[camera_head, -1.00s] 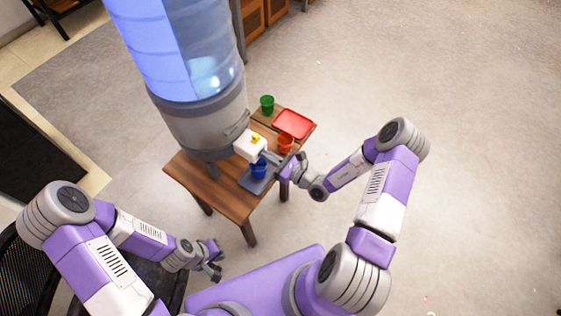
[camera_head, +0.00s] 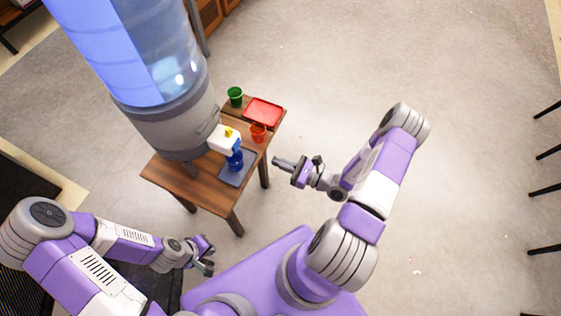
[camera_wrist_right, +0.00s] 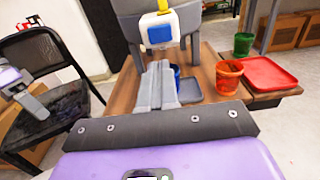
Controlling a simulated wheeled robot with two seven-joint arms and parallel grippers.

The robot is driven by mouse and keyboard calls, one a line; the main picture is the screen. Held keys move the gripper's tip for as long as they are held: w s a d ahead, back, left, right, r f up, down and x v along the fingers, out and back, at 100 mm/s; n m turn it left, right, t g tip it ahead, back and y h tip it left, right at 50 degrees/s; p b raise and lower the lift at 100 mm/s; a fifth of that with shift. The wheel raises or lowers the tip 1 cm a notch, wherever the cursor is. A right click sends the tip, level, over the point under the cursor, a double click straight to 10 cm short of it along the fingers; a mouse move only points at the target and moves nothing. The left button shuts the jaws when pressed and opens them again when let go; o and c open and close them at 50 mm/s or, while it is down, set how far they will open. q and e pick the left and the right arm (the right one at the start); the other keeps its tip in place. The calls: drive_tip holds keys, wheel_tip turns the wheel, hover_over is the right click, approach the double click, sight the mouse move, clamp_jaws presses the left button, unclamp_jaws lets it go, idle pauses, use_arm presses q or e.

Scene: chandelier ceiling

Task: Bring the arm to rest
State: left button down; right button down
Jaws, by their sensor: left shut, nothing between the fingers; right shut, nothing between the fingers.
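My right gripper (camera_head: 277,162) is shut and empty, off the right side of the wooden table and apart from everything on it. Its closed fingers (camera_wrist_right: 161,84) show in the right wrist view, pointing toward the dispenser. My left gripper (camera_head: 211,255) is shut and empty, low in front of the table. A blue cup (camera_head: 236,160) stands on a grey tray (camera_head: 236,177) under the dispenser's white tap (camera_head: 222,141). In the right wrist view the blue cup is mostly hidden behind my fingers.
The large water dispenser (camera_head: 165,130) stands on the wooden table (camera_head: 185,183). An orange cup (camera_head: 258,133), a green cup (camera_head: 235,97) and a red tray (camera_head: 264,112) are at the table's right end. A black chair (camera_wrist_right: 45,85) stands left. The floor right of the table is clear.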

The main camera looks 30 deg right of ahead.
idle(0.4)
drive_tip(key=s+a+f+n+g+y, duration=0.1)
drive_tip(key=s+a+n+g+y, duration=0.1)
drive_tip(key=s+a+n+g, duration=0.3)
drive_tip(key=s+a+f+n+g+y, duration=0.1)
drive_tip(key=s+a+n+g+y, duration=0.25)
drive_tip(key=a+g, duration=0.35)
drive_tip(key=s+a+f+n+g+h, duration=0.2)
drive_tip(key=s+f+n+g+h, duration=0.45)
drive_tip(key=s+n, duration=0.25)
drive_tip(key=w+n+t+h, duration=0.4)
drive_tip(key=w+n, duration=0.2)
drive_tip(key=n, duration=0.3)
drive_tip(key=shift+w+f+h, duration=0.35)
drive_tip(key=shift+f+h, duration=0.05)
drive_tip(key=shift+f, duration=0.05)
idle(1.7)
